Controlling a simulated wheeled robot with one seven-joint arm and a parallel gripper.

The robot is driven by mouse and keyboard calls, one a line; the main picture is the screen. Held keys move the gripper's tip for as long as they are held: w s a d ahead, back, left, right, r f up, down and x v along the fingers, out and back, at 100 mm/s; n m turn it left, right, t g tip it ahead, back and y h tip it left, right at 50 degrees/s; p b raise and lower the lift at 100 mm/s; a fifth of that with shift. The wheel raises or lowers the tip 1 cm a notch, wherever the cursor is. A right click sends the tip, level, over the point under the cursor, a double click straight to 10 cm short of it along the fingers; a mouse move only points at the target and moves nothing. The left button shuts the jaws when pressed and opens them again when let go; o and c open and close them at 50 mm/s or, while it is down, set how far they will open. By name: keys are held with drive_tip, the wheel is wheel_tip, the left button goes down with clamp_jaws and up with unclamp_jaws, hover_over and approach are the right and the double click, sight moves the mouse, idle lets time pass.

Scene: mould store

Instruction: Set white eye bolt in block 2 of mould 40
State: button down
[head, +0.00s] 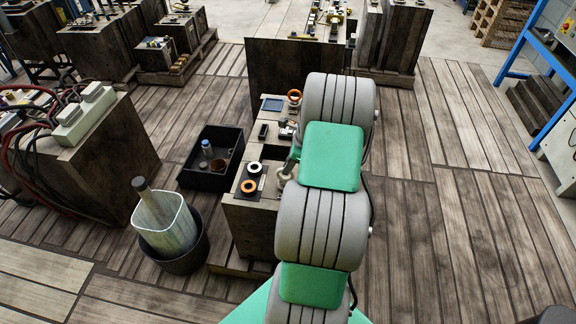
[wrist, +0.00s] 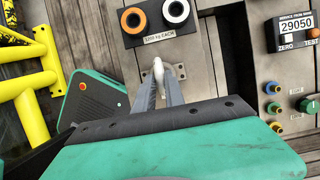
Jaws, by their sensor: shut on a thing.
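My gripper (wrist: 166,80) is shut on a small pale part that looks like the white eye bolt (wrist: 158,69). It is seen nearly edge-on between the fingertips, over a metal plate on the block top. I cannot tell whether its shank is in a hole. In the head view the orange ring (head: 249,186) and white ring (head: 254,168) show left of my arm, which hides much of the block (head: 250,224). No mould or block number is readable.
A black crate (head: 188,178) and a bucket (head: 186,258) stand left of the block. Another orange ring (head: 294,94) is farther back.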

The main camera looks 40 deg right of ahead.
drive_tip(key=c, duration=1.3)
unclamp_jaws()
drive_tip(key=shift+r, duration=0.1)
drive_tip(key=v, duration=0.8)
drive_tip(key=s+a+f+n+g, duration=0.2)
drive_tip(key=s+a+n, duration=0.3)
drive_tip(key=n, duration=0.4)
drive_tip(key=s+a+f+n+g, duration=0.2)
drive_tip(key=s+a+f+n, duration=0.1)
drive_tip(key=s+n, duration=0.45)
drive_tip(key=w+a+r+n+t+h, duration=0.1)
drive_tip(key=a+r+n, duration=0.3)
drive_tip(key=a, duration=0.4)
drive_tip(key=w+a+r+n+t, duration=0.1)
drive_tip(key=w+a+r+n, duration=0.1)
drive_tip(key=a+r+n, duration=0.2)
drive_tip(key=w+a+r+n+t+h, duration=0.1)
drive_tip(key=a+r+n, duration=0.3)
drive_tip(key=a+r, duration=0.5)
drive_tip(key=shift+w+a+t+h, duration=0.15)
drive_tip(key=shift+w+a+t, duration=0.1)
drive_tip(key=shift+a, duration=0.95)
drive_tip(key=shift+w+a+t+h, duration=0.15)
drive_tip(key=shift+w+a, duration=0.1)
drive_tip(key=shift+a, duration=0.95)
